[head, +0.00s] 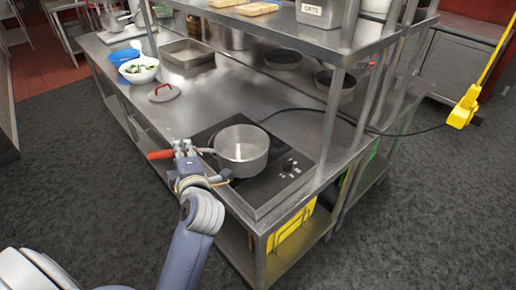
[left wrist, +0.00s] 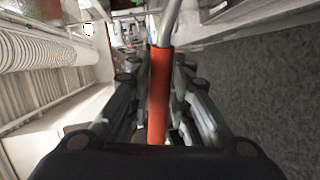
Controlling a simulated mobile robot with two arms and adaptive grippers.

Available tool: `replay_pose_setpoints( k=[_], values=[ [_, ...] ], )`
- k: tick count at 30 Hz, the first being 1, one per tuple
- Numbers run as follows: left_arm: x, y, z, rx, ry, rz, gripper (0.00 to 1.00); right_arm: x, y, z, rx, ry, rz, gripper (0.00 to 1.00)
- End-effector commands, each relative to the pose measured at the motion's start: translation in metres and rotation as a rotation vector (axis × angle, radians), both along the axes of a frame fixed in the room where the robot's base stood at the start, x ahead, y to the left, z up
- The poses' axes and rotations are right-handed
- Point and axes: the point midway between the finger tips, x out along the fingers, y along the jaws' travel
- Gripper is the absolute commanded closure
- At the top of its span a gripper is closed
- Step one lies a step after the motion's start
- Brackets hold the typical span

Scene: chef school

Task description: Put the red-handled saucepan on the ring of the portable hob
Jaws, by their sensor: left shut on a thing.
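The saucepan (head: 242,148) is steel with a red handle (head: 160,155) that points left. It is over the black portable hob (head: 268,188) at the counter's near end. The pan hides the ring, and I cannot tell whether its base touches the hob. My left gripper (head: 184,150) is shut on the handle. In the left wrist view the red handle (left wrist: 160,95) runs between the two fingers (left wrist: 160,110). My right gripper is not in view.
A pan lid (head: 163,93), a white bowl of greens (head: 139,70), a blue bowl (head: 124,57) and a tray (head: 187,52) stand farther back. Shelf posts (head: 330,115) rise behind the hob. A black cable (head: 400,133) runs to a yellow socket box (head: 464,108).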

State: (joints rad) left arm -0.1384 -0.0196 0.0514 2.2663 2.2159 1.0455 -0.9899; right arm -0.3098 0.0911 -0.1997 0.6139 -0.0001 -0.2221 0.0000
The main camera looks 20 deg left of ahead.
Motion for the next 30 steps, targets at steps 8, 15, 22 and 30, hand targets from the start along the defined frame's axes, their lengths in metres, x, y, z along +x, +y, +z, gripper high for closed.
replay_pose_setpoints(
  k=[8,15,22,30],
  values=[
    [0.002,0.009,0.007,-0.002,-0.003,-0.010,1.00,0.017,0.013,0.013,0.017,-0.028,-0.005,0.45],
    [0.049,0.050,0.003,-0.004,-0.004,-0.008,1.00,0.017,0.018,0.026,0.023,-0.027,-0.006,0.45],
    [0.090,0.086,-0.003,-0.004,-0.004,-0.008,1.00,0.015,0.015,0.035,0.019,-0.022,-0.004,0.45],
    [0.109,0.102,-0.011,-0.007,-0.002,-0.009,1.00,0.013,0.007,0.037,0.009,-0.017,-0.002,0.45]
  ],
)
